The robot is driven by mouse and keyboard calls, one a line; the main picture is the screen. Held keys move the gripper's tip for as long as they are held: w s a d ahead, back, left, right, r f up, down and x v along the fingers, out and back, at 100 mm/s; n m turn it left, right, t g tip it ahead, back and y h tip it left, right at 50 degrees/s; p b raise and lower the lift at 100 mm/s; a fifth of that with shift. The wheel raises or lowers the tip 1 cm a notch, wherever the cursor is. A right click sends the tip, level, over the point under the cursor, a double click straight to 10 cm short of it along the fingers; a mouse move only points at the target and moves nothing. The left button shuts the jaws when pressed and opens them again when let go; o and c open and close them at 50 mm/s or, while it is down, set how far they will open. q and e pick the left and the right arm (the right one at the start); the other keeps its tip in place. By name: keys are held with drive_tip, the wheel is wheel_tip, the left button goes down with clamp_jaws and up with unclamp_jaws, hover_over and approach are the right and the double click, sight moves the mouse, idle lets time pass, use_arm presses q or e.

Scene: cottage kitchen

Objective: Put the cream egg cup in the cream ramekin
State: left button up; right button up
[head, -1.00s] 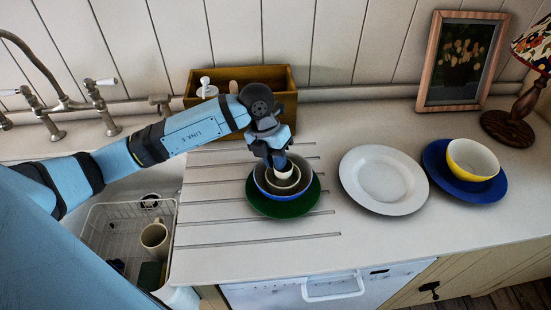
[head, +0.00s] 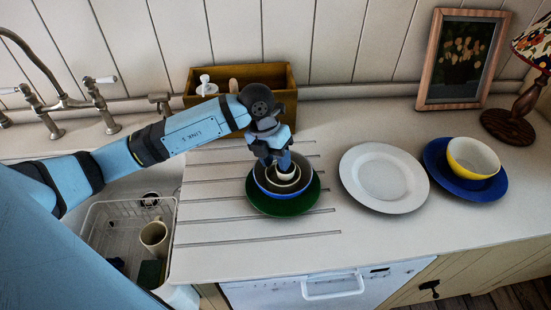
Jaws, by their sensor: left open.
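The cream egg cup (head: 286,174) sits inside the cream ramekin (head: 286,188), directly under my left gripper (head: 284,164). The ramekin stands in a blue bowl (head: 262,187) on a dark green plate (head: 290,208). My left gripper is open, with its fingers pointing down at the egg cup's rim and hiding the cup's far side. Whether the fingers touch the cup is hard to tell. My right gripper is not in view.
A white plate (head: 412,201) lies to the right, then a blue plate (head: 488,194) with a yellow bowl (head: 472,160). A wooden box (head: 243,88) stands behind my gripper. A dish rack (head: 105,228) with a mug (head: 154,235) is at the left. The front right counter is clear.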

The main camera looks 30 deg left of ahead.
use_arm(q)
drive_tip(key=b+v, duration=0.1)
drive_tip(key=v, duration=1.1)
drive_tip(key=shift+r, duration=0.2)
drive_tip(key=shift+s+f, duration=0.1)
drive_tip(key=shift+s, duration=0.05)
